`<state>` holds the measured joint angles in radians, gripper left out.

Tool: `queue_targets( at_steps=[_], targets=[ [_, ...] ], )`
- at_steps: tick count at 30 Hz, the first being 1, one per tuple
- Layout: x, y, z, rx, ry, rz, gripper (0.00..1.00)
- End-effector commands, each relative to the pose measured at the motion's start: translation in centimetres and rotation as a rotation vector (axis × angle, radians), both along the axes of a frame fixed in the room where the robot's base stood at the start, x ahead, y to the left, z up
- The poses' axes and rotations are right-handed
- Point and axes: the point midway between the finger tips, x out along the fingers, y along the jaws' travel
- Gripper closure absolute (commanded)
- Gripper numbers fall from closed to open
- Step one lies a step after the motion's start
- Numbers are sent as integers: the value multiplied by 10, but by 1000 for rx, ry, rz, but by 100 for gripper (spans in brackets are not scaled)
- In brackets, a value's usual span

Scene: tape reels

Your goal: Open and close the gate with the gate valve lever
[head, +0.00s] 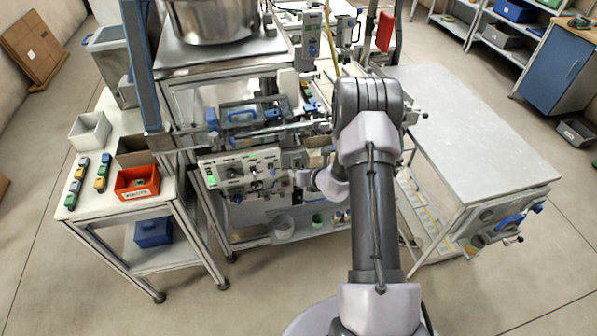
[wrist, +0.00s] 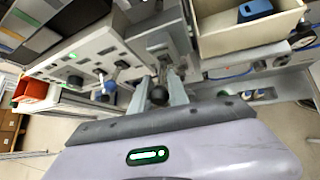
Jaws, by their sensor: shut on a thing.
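In the wrist view, my gripper (wrist: 165,82) is shut on a lever with a round black knob (wrist: 158,96), which I take to be the gate valve lever. The knob sits between the two grey fingers. The lever's shaft runs up to a grey metal bracket (wrist: 163,40) beside the control panel. In the head view, my gripper (head: 303,178) reaches left to the right end of the control panel (head: 235,162). The lever is too small to make out there. The gate itself cannot be identified in either view.
The control panel carries several knobs, also in the wrist view (wrist: 92,62). A beige bin (wrist: 245,40) is close on the right. An orange bin (head: 137,183) stands on the left side table. A bare grey table (head: 475,125) is to the right.

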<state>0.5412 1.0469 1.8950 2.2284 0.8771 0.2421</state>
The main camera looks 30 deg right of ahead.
Motion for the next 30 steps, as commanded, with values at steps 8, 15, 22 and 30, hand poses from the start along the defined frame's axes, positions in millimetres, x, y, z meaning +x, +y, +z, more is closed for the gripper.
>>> queue_targets(
  at_steps=[8, 15, 22, 30],
  targets=[
    [0, 0, -1, 0, 1, 0, 71],
    [0, 0, 0, 0, 0, 0, 71],
    [-23, -1, 19, 1, 0, -2, 71],
    [-77, -4, 62, -1, -1, -3, 71]
  ],
)
